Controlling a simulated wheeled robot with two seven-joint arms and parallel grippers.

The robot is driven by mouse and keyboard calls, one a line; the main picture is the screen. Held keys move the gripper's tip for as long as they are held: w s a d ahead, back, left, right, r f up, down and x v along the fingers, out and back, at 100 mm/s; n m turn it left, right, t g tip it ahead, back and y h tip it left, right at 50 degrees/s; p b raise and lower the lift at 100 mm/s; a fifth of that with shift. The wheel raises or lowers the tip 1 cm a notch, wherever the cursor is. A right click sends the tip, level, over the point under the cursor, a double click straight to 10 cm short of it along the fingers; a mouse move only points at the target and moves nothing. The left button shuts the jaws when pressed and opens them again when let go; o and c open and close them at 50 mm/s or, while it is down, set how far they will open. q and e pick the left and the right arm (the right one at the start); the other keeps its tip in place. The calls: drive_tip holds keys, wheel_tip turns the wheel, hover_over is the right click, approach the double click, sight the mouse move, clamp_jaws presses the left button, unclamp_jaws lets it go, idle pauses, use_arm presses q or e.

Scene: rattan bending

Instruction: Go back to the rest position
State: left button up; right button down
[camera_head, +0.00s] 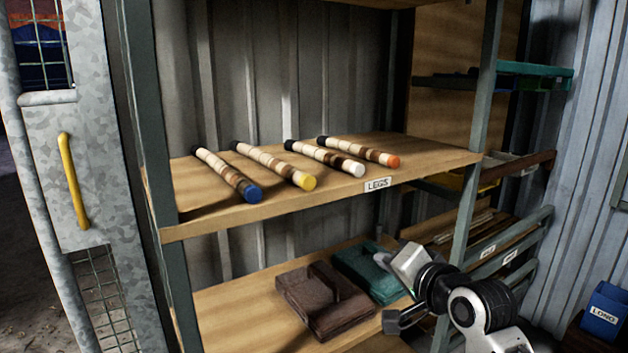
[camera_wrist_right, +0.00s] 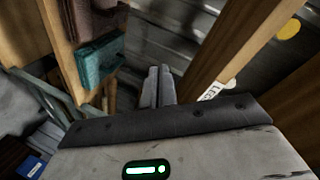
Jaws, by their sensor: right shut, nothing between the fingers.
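My right gripper (camera_head: 392,262) is in front of the shelf unit at the lower right of the head view, below the level of the middle shelf. In the right wrist view its two fingers (camera_wrist_right: 158,84) are together with nothing between them. My left gripper is not in view. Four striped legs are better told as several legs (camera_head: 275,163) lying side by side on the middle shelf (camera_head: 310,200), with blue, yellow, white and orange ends. The right gripper is apart from them.
A brown folded item (camera_head: 322,298) and a teal one (camera_head: 368,270) lie on the lower shelf (camera_head: 230,310), close to my right gripper. A metal post (camera_head: 470,200) stands beside my right arm. A blue bin (camera_head: 604,312) is at the lower right. A gate with a yellow handle (camera_head: 73,180) is at left.

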drive_tip(key=s+d+f+n+g+h, duration=0.1)
drive_tip(key=s+f+n, duration=0.1)
drive_tip(key=s+f, duration=0.55)
drive_tip(key=s+f+n+g+h, duration=0.15)
drive_tip(key=s+f, duration=0.25)
drive_tip(key=f, duration=0.6)
drive_tip(key=s+f+n, duration=0.2)
drive_tip(key=s+f, duration=0.2)
drive_tip(key=s, duration=0.4)
drive_tip(key=s+f+n, duration=0.3)
drive_tip(key=s+f, duration=0.1)
drive_tip(key=s, duration=0.4)
drive_tip(key=shift+f+n+g, duration=0.1)
drive_tip(key=shift+n+g, duration=0.15)
